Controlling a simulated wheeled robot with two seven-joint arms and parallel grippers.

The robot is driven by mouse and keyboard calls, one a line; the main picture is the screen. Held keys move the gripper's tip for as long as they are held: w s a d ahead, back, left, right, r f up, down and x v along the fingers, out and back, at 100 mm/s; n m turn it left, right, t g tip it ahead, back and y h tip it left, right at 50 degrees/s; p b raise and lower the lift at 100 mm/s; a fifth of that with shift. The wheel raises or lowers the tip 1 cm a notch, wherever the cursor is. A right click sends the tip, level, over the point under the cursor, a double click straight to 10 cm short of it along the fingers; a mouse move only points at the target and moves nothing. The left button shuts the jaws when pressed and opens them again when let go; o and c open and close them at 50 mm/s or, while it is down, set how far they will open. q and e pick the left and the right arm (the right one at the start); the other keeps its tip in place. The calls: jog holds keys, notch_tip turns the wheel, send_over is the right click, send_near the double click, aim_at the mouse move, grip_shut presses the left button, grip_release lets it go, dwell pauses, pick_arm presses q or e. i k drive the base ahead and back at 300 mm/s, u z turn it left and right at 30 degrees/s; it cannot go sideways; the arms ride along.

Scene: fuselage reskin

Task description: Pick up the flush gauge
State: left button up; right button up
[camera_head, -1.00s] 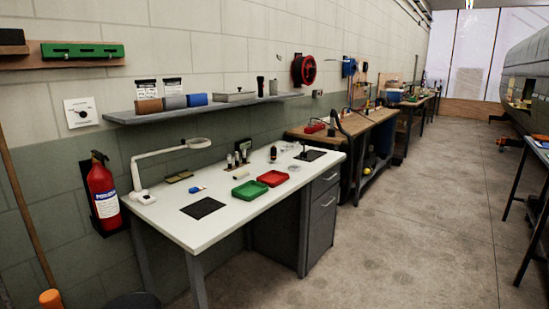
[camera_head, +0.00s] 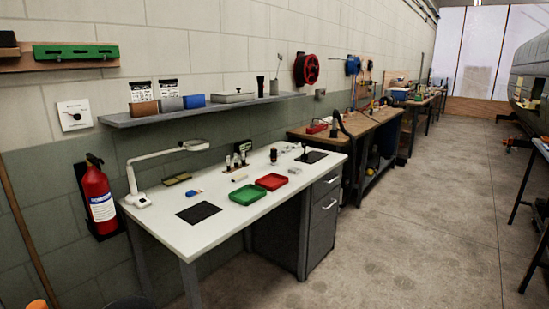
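Neither of my grippers is in view. I cannot tell for certain which thing is the flush gauge. A small dark upright instrument (camera_head: 304,150) stands at a black mat (camera_head: 313,157) at the far right end of the white workbench (camera_head: 245,220). A small dark upright piece with an orange-brown band (camera_head: 273,155) stands left of it. Several small cylinders (camera_head: 236,161) stand near the wall. A green tray (camera_head: 248,194) and a red tray (camera_head: 271,181) lie in the middle, with a small white piece (camera_head: 239,177) behind them.
A white magnifier lamp (camera_head: 165,155) and a black mat (camera_head: 198,213) are on the bench's left part. A red fire extinguisher (camera_head: 98,195) hangs at left. A grey shelf (camera_head: 205,108) runs above. A wooden bench (camera_head: 360,133) stands beyond.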

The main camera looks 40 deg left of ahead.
aim_at(273, 152)
jog(key=u, duration=0.35)
jog(key=i, duration=1.9)
jog(key=u, duration=1.35)
jog(key=i, duration=1.2)
jog(key=u, duration=0.65)
